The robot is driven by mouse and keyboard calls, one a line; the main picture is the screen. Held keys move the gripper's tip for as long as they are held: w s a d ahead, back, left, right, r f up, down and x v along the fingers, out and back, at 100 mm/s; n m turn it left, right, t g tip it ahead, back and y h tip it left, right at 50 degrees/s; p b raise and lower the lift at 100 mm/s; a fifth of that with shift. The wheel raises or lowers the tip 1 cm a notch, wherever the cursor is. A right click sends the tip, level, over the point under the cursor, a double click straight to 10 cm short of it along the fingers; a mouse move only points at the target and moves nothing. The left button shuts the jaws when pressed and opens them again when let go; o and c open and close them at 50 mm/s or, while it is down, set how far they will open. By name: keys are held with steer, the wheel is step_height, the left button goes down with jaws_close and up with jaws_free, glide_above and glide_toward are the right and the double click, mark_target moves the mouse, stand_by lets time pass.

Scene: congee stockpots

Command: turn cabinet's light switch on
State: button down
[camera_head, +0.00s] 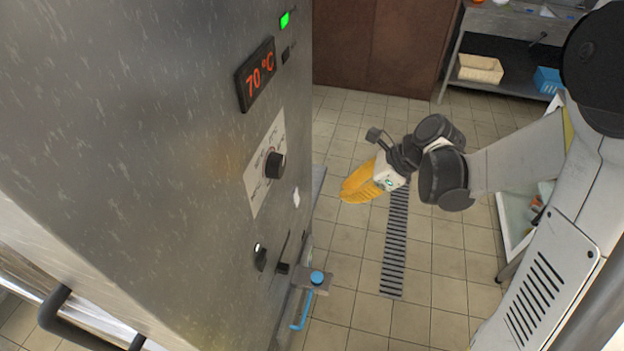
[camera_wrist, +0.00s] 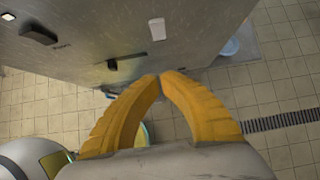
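The steel cabinet (camera_head: 150,130) fills the left of the head view. Its panel carries a green-lit switch (camera_head: 285,20), a small dark switch (camera_head: 286,54) below it, a black dial (camera_head: 274,165), a white switch-like piece (camera_head: 297,197), a black knob (camera_head: 260,258) and a black lever-like piece (camera_head: 283,267). I cannot read which one is the light switch. My gripper (camera_head: 346,194) has yellow fingers and is apart from the panel, to its right. In the wrist view its fingertips (camera_wrist: 161,76) meet with nothing between them. The white piece (camera_wrist: 157,29) shows beyond them.
A red 70 °C display (camera_head: 256,73) is on the panel. A blue-handled tap (camera_head: 314,290) sticks out low at the cabinet's right. A shelf with a cream bin (camera_head: 480,69) and a blue bin (camera_head: 547,80) stands at the back. Tiled floor with a drain grate (camera_head: 396,245) is clear.

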mark_target(296, 197)
steer(key=w+a+r+b+x, duration=0.1)
steer(key=b+x, duration=0.3)
steer(key=x, duration=0.9)
steer(key=shift+a+r, duration=0.4)
steer(key=shift+a, duration=0.1)
steer(key=shift+w+a+f+b, duration=0.15)
steer(key=shift+a+f+b, duration=0.35)
steer(key=shift+b, duration=0.3)
steer(key=shift+r+p, duration=0.3)
steer(key=shift+p, duration=0.05)
steer(key=shift+r, duration=0.1)
